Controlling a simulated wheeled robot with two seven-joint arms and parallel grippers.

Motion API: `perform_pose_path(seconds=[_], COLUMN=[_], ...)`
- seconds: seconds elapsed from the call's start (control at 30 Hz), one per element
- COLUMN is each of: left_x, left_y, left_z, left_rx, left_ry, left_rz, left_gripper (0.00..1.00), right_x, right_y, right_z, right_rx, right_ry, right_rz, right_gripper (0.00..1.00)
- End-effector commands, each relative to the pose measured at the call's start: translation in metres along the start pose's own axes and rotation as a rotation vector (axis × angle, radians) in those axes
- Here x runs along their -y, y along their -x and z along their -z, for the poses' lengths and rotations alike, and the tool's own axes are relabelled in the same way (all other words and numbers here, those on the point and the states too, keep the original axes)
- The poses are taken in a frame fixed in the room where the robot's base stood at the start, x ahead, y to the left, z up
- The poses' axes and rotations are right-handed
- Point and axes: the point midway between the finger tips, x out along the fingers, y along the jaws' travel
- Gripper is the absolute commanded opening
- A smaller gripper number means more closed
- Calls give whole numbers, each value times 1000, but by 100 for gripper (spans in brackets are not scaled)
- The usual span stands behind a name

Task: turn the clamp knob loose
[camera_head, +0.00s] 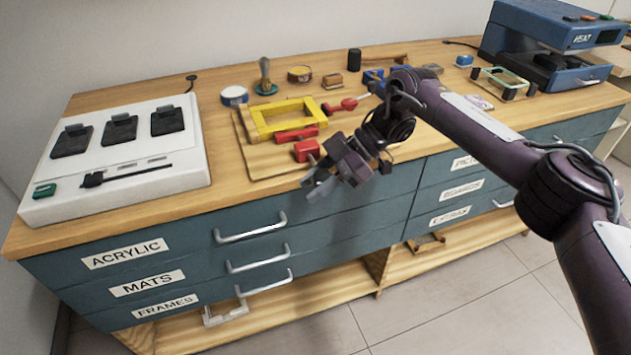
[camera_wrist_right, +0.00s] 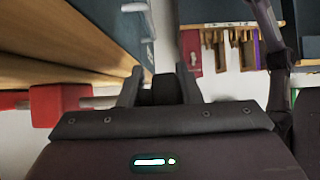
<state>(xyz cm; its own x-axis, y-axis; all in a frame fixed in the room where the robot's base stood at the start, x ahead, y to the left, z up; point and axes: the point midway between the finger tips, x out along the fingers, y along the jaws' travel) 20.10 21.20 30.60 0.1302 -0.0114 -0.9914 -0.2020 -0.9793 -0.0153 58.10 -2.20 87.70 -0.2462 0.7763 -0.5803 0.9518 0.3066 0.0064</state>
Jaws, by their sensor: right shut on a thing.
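The clamp has a red block (camera_head: 306,150) at the front edge of a wooden board (camera_head: 262,160), with a red bar (camera_head: 297,134) just behind it. The red block also shows at left in the right wrist view (camera_wrist_right: 61,103), with a metal rod (camera_wrist_right: 100,102) running from it to a dark knob (camera_wrist_right: 160,93). My right gripper (camera_head: 322,183) is just in front of the block, past the bench's front edge. In the wrist view its fingers (camera_wrist_right: 160,88) are shut on the knob. In the head view the gripper hides the knob. My left gripper is not in view.
A yellow frame (camera_head: 290,124) lies on the board behind the clamp. A red-handled tool (camera_head: 345,105) and a blue-and-white tin (camera_head: 234,96) are close by. Drawer handles (camera_head: 250,230) stick out below.

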Motion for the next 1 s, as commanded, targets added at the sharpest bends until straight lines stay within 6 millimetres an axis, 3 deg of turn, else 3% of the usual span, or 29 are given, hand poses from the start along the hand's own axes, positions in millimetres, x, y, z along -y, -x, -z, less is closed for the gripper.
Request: perform_pose_path(seconds=[0.07,0.1,0.17,0.67,1.0], left_x=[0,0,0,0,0], left_y=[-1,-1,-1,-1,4], left_z=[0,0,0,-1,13], left_rx=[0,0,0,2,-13], left_ry=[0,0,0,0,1], left_rz=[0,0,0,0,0], left_gripper=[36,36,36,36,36], right_x=[6,6,6,3,2], right_y=[-6,-6,-6,1,53], right_z=[-5,-5,-5,-2,-1], right_rx=[6,6,5,2,6], right_ry=[-13,-13,-13,-8,-8], right_rz=[22,22,21,10,7], right_gripper=[8,36,44,44,44])
